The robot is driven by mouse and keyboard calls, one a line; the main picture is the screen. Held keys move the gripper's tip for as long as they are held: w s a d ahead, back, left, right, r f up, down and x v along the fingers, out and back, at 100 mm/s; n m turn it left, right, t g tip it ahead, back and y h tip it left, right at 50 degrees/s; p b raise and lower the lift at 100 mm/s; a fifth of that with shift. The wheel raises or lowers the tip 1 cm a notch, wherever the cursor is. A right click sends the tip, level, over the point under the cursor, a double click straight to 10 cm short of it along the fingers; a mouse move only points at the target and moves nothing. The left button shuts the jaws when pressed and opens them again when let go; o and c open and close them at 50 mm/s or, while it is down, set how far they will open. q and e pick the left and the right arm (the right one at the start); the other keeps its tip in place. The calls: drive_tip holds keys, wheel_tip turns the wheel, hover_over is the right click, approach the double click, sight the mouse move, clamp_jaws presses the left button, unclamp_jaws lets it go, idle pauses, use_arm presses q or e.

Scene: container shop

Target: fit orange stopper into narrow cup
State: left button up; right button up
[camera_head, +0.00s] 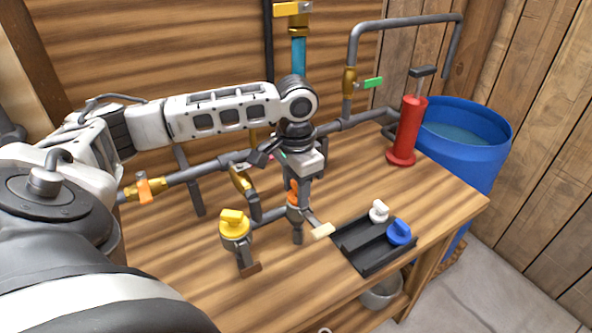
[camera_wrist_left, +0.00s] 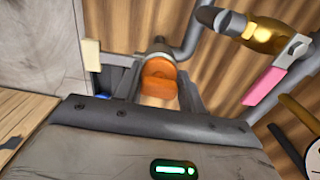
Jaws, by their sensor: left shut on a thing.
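The orange stopper (camera_head: 292,187) shows as a small patch at the middle of the bench in the head view. In the left wrist view the orange stopper (camera_wrist_left: 159,80) sits between the fingers of my left gripper (camera_wrist_left: 159,88). My left gripper (camera_head: 293,190) points down and is shut on it. The fingers partly hide both. My right gripper is in neither view.
A yellow stopper (camera_head: 234,221) sits on another pipe end at the left. A black tray (camera_head: 366,262) holds a white stopper (camera_head: 379,211) and a blue stopper (camera_head: 399,233). A red pump (camera_head: 407,130) and blue barrel (camera_head: 478,150) stand at right. Pipes run behind my gripper.

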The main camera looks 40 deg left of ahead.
use_arm(q)
drive_tip(key=shift+f, duration=0.25)
drive_tip(key=o, duration=1)
drive_tip(key=shift+o, duration=0.2)
wheel_tip(320, 180, up, 16)
idle(0.4)
